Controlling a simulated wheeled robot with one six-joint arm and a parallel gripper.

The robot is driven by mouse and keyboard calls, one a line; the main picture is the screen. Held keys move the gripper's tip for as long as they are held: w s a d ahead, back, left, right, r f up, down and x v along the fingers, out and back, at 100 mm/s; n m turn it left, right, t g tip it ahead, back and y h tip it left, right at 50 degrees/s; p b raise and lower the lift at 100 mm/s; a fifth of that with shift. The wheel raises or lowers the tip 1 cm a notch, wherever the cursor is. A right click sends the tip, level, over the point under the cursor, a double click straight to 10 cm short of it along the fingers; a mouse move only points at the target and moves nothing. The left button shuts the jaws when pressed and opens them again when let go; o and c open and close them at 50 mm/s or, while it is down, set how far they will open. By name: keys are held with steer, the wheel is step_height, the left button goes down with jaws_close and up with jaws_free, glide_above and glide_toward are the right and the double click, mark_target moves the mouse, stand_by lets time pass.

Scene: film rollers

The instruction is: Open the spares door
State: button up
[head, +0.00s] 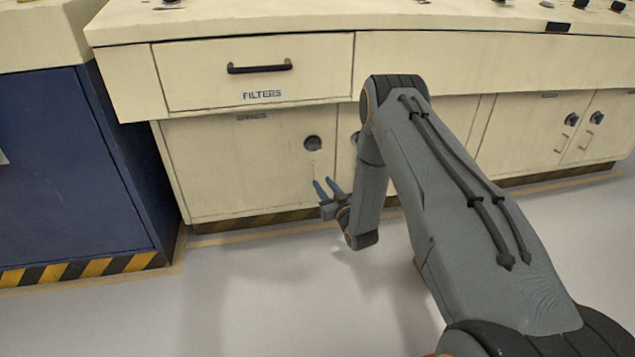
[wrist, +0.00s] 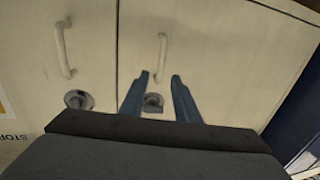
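Below the FILTERS drawer, a cream cabinet door (head: 245,165) is shut. Its small label is too small to read, so I cannot tell whether it is the spares door. It has a round dark lock (head: 313,143) near its right edge. In the wrist view, which looks inverted, this door (wrist: 225,60) shows a pale bar handle (wrist: 161,50) and a lock (wrist: 153,101). My gripper (head: 327,186) is open before the door's lower right part. In the wrist view my gripper (wrist: 161,76) has the handle's near end between its fingertips; contact cannot be told.
A FILTERS drawer (head: 255,75) with a dark handle is shut above. A neighbouring door (wrist: 75,50) with its own handle lies beyond the seam. A blue cabinet (head: 65,170) stands at the left. The grey floor (head: 270,300) before the cabinets is clear.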

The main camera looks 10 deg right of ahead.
steer(key=shift+w+a+b, duration=0.25)
steer(key=shift+w+b, duration=0.25)
steer(key=shift+w, duration=0.8)
steer(key=shift+w+a+b, duration=0.25)
steer(key=shift+w+b, duration=0.2)
steer(key=shift+w, duration=0.8)
jaws_close()
